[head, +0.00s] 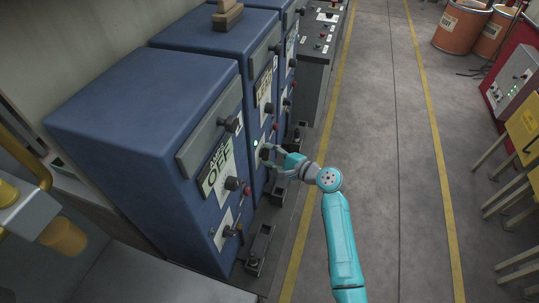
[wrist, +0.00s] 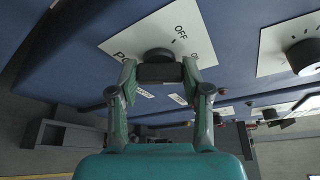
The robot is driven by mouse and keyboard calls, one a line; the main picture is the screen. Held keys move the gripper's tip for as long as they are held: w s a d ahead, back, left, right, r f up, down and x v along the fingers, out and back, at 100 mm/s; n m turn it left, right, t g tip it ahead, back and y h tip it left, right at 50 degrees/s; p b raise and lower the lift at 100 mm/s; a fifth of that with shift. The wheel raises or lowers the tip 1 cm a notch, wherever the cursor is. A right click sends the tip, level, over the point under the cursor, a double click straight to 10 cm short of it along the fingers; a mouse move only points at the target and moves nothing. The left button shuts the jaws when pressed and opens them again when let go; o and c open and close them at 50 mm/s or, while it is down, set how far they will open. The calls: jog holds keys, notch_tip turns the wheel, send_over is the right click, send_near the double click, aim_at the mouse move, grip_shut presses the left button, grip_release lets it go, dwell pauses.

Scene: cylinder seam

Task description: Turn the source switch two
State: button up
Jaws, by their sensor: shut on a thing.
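A black switch knob (wrist: 160,55) sits on a white plate (wrist: 125,38) marked OFF in the wrist view. Part of the plate's lettering is hidden by my gripper. My gripper (wrist: 160,74) has a finger on each side of the knob and is shut on it. In the head view my gripper (head: 269,153) is at the front of the second blue cabinet (head: 215,35), low on its panel. The knob's pointer direction cannot be made out.
The nearest blue cabinet (head: 150,105) carries an OFF sign (head: 217,165) and knobs of its own. Another dial knob (wrist: 303,57) is on a plate to the right in the wrist view. Orange drums (head: 462,27) stand far right.

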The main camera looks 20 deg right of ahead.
jog(key=n+t, duration=0.1)
jog(key=n, duration=0.2)
jog(key=n+t+y, duration=0.1)
jog(key=n, duration=0.3)
jog(key=n+t+y, duration=0.1)
jog(key=n, duration=0.2)
jog(key=shift+f+n+t, duration=0.3)
jog(key=shift+n+t, duration=0.1)
dwell(0.6)
jog(key=o, duration=1.2)
jog(key=shift+c, duration=0.2)
jog(key=v, duration=1.2)
jog(key=shift+y, duration=0.4)
jog(key=shift+d+f, duration=0.1)
